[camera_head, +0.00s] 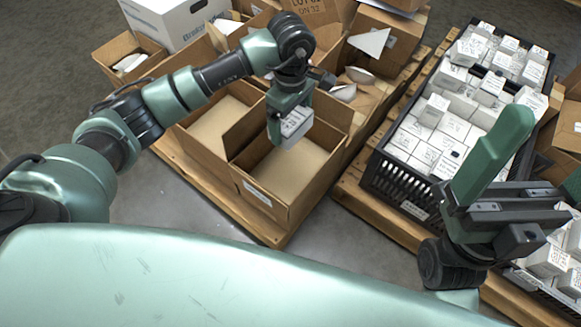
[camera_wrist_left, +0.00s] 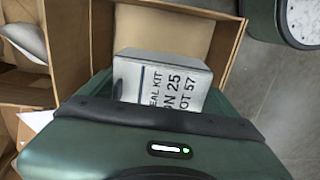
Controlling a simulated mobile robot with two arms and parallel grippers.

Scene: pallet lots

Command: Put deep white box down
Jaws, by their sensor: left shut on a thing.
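My left gripper (camera_head: 289,110) reaches down over an open cardboard box and is shut on a deep white box (camera_head: 296,128). In the left wrist view the white box (camera_wrist_left: 165,82) shows dark print reading "SEAL KIT", "25" and "57" between the green jaws. The box is held above the bare brown floor of the cardboard compartment (camera_head: 283,172); I cannot tell the exact gap.
An empty cardboard compartment (camera_head: 212,128) lies just left. Behind are cartons with white pieces and a white carton (camera_head: 182,20). The black crate (camera_head: 385,180) full of small white boxes stands on a pallet at right. Bare grey floor lies between the pallets.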

